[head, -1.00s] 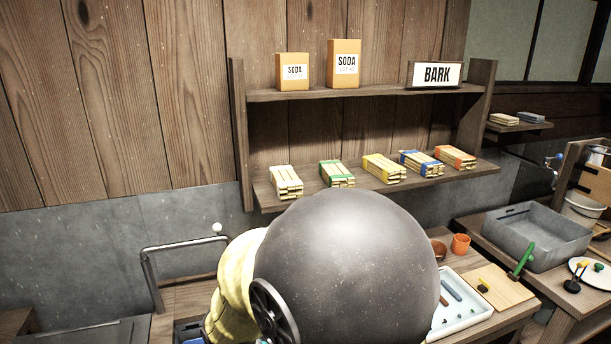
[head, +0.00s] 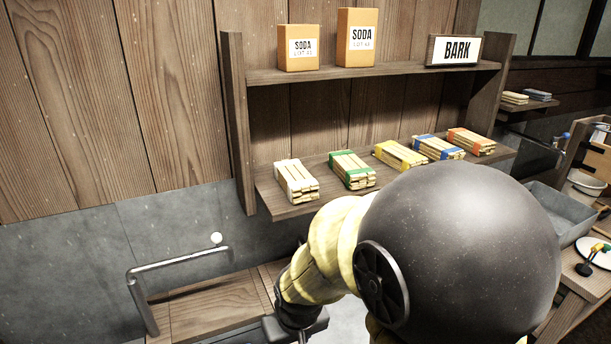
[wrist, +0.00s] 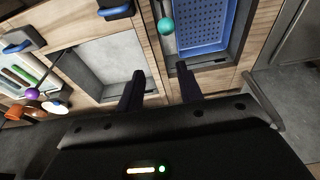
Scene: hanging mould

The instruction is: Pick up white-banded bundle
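The white-banded bundle (head: 296,182) lies at the left end of the lower wall shelf (head: 285,208) in the head view. It is a stack of pale sticks with a white band. It does not show in the wrist view. My gripper (wrist: 159,76) is open in the wrist view, its two dark fingers apart with nothing between them. It points down over the bench, away from the bundle. In the head view my arm stands in front of the shelf, and my gripper's fingers cannot be made out there.
Green- (head: 352,170), yellow- (head: 400,155), blue- (head: 438,147) and orange-banded (head: 471,141) bundles lie to the right on the same shelf. A metal rail (head: 180,262) is below left. The wrist view shows a blue perforated tray (wrist: 198,25).

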